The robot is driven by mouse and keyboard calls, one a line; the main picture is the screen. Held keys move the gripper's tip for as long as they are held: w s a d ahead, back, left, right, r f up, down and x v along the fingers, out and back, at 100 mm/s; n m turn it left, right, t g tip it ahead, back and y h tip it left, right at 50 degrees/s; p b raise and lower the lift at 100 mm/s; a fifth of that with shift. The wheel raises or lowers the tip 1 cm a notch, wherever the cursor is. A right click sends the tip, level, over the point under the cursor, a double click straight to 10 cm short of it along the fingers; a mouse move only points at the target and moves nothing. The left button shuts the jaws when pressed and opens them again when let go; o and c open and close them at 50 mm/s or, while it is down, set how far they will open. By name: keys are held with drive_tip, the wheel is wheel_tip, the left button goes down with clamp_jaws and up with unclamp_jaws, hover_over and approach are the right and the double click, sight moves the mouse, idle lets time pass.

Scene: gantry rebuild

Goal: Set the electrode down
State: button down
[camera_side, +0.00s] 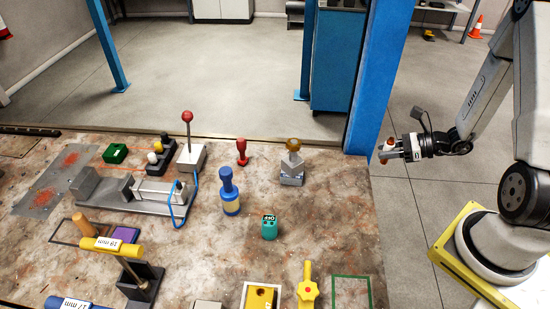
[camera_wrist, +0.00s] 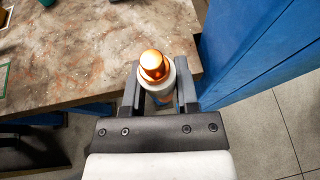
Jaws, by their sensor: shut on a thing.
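The electrode shows in the wrist view as a shiny copper dome (camera_wrist: 153,65) in a pale collar, with an orange part lower down. My gripper (camera_wrist: 158,84) is shut on it, one dark finger on each side. In the side view my gripper (camera_side: 394,150) is at the right, off the table's right edge and over the floor. There the electrode (camera_side: 388,144) is small, with orange and white parts, and looks about upright. The fingers partly hide it.
The worktable (camera_side: 330,220) carries a blue-handled tool (camera_side: 229,192), a teal block (camera_side: 269,227), a grey block with an amber knob (camera_side: 292,164) and a red stamp (camera_side: 242,152). A green outline (camera_side: 367,292) at front right is empty. A blue post (camera_side: 376,75) stands behind the table's right corner.

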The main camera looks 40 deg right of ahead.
drive_tip(key=a+n+g+y, duration=0.1)
drive_tip(key=a, duration=0.1)
drive_tip(key=w+a+r+n+y, duration=0.1)
drive_tip(key=a, duration=0.2)
drive_tip(key=w+a+n+g, duration=0.1)
drive_tip(key=a, duration=0.2)
drive_tip(key=shift+a+r+g+y, duration=0.2)
drive_tip(key=shift+g+y, duration=0.1)
drive_tip(key=shift+y, duration=0.1)
drive_tip(key=s+a+r+n+g+y, duration=0.1)
drive_tip(key=s+a+n+g, duration=0.2)
drive_tip(key=a, duration=0.8)
drive_tip(key=s+a+r+n+g+y, duration=0.1)
drive_tip(key=s+a+r+n+g, duration=0.1)
drive_tip(key=a+n+g, duration=0.4)
drive_tip(key=s+a+g, duration=0.1)
drive_tip(key=a, duration=0.4)
drive_tip(key=shift+s+r, duration=0.15)
drive_tip(key=shift+f, duration=2.25)
drive_tip(key=shift+f, duration=0.1)
drive_tip(key=shift+f, duration=1.65)
drive_tip(key=shift+f, duration=0.15)
